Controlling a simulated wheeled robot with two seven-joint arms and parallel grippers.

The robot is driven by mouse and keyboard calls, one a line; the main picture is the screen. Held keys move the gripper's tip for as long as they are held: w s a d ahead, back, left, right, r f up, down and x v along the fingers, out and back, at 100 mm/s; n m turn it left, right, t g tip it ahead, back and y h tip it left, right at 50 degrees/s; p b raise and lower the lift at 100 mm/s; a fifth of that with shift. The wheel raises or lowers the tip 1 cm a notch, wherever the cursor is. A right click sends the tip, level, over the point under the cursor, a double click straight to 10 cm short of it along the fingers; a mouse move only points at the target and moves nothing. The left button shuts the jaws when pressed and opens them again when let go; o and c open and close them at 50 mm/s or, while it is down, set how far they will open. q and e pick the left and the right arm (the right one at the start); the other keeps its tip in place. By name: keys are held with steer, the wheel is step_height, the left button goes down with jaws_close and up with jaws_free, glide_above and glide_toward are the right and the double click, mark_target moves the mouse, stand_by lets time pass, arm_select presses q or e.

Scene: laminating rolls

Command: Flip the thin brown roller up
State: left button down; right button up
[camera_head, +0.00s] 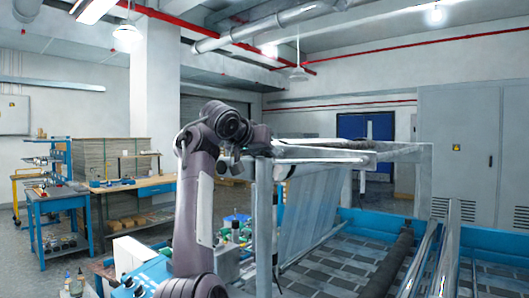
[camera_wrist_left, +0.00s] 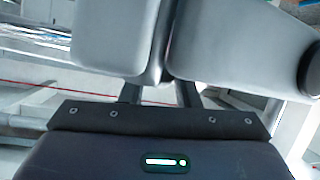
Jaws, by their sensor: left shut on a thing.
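My left gripper (camera_head: 236,166) is at the upper left end of the laminating machine's frame (camera_head: 263,225). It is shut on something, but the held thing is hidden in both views. In the left wrist view, the two grey fingers (camera_wrist_left: 165,70) lie close together. A thin dark brown roller (camera_head: 388,268) lies low along the machine's bed, well to the right of my gripper. A dark roll (camera_head: 405,152) also shows along the frame's top bar. I cannot tell which of these is the task's roller. My right gripper is out of view.
A clear sheet (camera_head: 312,205) hangs below the top bar. Shiny metal rollers (camera_head: 445,250) run along the bed's right side, inside blue edges (camera_head: 365,222). A blue workbench (camera_head: 58,200) and a wooden bench (camera_head: 130,185) stand at the left. Grey cabinets (camera_head: 460,130) stand behind the machine.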

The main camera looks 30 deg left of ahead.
arm_select(q)
step_height(320, 180, up, 9)
steer(key=d+m+y+p, duration=0.2)
steer(key=p, duration=0.3)
steer(key=shift+s+f+m+t, duration=0.2)
steer(key=shift+m+t, duration=0.1)
steer(key=shift+m, duration=0.1)
steer(key=c, duration=1.5)
jaws_free()
steer(key=shift+c, duration=0.2)
steer(key=o, duration=0.4)
steer(key=shift+d, duration=0.1)
steer(key=shift+o, duration=0.2)
steer(key=shift+w+f, duration=0.1)
